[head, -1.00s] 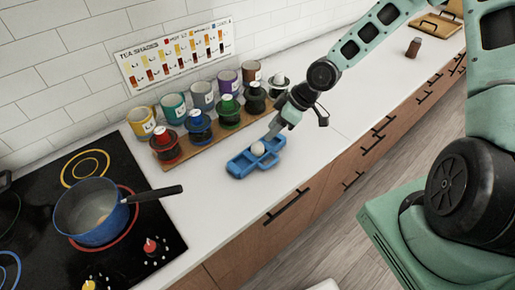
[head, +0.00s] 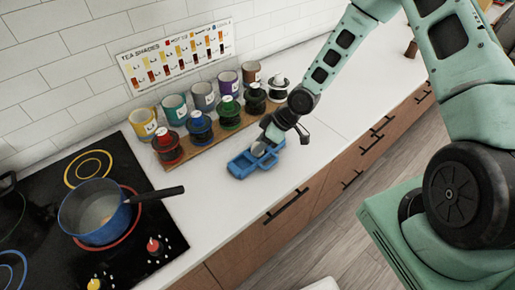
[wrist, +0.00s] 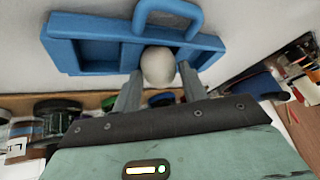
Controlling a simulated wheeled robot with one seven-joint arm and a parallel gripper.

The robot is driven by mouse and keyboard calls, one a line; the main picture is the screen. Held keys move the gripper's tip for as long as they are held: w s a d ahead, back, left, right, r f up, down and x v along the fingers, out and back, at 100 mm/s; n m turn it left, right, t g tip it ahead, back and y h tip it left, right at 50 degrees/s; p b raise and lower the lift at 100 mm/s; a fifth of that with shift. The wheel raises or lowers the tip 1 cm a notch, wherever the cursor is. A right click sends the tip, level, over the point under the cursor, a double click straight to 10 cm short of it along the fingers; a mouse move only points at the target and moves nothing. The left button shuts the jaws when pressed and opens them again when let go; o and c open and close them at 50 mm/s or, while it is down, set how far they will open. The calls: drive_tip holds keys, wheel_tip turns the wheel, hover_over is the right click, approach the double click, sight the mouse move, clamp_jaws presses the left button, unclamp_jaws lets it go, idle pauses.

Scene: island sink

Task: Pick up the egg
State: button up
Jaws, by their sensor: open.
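The egg (wrist: 158,67) is pale and sits at the blue tray (wrist: 92,24) in the wrist view, between the two fingers of my gripper (wrist: 159,85). The fingers stand on either side of it; I cannot tell whether they touch it. In the head view the egg (head: 258,149) is partly covered by my gripper (head: 264,145). The blue tray (head: 238,170) lies on the white counter. My gripper is open and low over the tray's middle.
A wooden rack with several lidded jars (head: 200,127) and a row of coloured mugs (head: 174,107) stand behind the tray. A blue pot (head: 88,212) sits on the black stove (head: 120,270) at left. The counter (head: 212,215) in front of the tray is clear.

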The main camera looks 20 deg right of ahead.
drive_tip(key=shift+c, duration=1.4)
drive_tip(key=shift+r, duration=0.1)
drive_tip(key=shift+r, duration=0.6)
wheel_tip(320, 180, up, 9)
drive_tip(key=b, duration=0.2)
drive_tip(key=s+a+r+b, duration=0.1)
drive_tip(key=a+r+b, duration=0.1)
drive_tip(key=a, duration=2.1)
drive_tip(key=s+a+r+b, duration=0.2)
drive_tip(key=a+b, duration=0.3)
drive_tip(key=a, duration=1.9)
drive_tip(key=shift+a+r, duration=0.15)
drive_tip(key=shift+r, duration=0.55)
drive_tip(key=shift+a, duration=0.1)
